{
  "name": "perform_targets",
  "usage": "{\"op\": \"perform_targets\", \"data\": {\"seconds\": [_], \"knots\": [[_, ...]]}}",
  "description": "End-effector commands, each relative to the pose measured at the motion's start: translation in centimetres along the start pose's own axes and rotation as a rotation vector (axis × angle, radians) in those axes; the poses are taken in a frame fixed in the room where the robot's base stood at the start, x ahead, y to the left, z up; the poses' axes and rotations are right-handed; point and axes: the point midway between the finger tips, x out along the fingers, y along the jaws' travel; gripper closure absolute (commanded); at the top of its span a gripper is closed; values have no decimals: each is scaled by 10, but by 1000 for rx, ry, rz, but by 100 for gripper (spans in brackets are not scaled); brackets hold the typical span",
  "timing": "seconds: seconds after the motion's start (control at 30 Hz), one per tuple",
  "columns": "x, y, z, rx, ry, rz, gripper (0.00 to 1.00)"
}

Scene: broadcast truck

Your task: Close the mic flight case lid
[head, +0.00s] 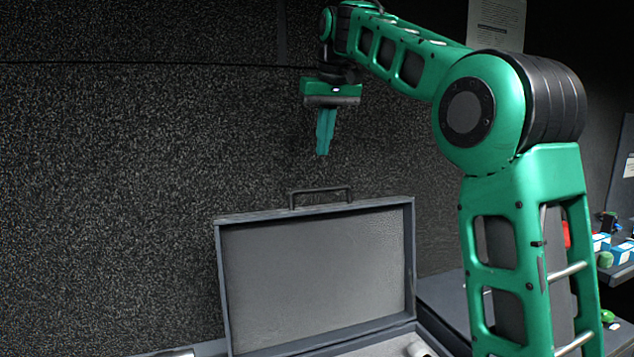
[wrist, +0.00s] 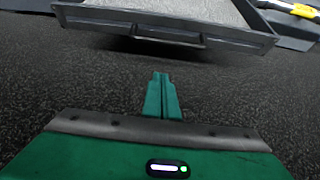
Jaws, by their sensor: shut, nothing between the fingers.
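The mic flight case lid (head: 315,270) stands raised, its grey lined inner face toward the head camera. A handle (head: 320,193) sits on its top edge. Only part of the case base (head: 372,342) shows at the bottom of the head view. My gripper (head: 323,152) points down above the lid's top edge, apart from it, with its fingers together and empty. In the wrist view the fingers (wrist: 161,75) are closed, and the lid's edge (wrist: 190,36) with its handle (wrist: 153,38) lies ahead of them at the top.
A dark speckled wall (head: 120,180) stands behind the lid and my gripper. At the right, a shelf (head: 616,272) holds small blue and white boxes (head: 620,252) and other small items. A yellow object (wrist: 303,11) shows at the wrist view's top right. Space left of the lid looks clear.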

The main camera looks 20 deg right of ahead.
Motion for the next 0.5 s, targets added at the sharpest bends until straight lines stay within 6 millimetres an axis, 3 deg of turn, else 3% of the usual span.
{"op": "perform_targets", "data": {"seconds": [0.23, 0.5], "knots": [[5, -9, -8, -17, 8, -6, 100], [51, -8, -8, -16, 7, -5, 100]]}}
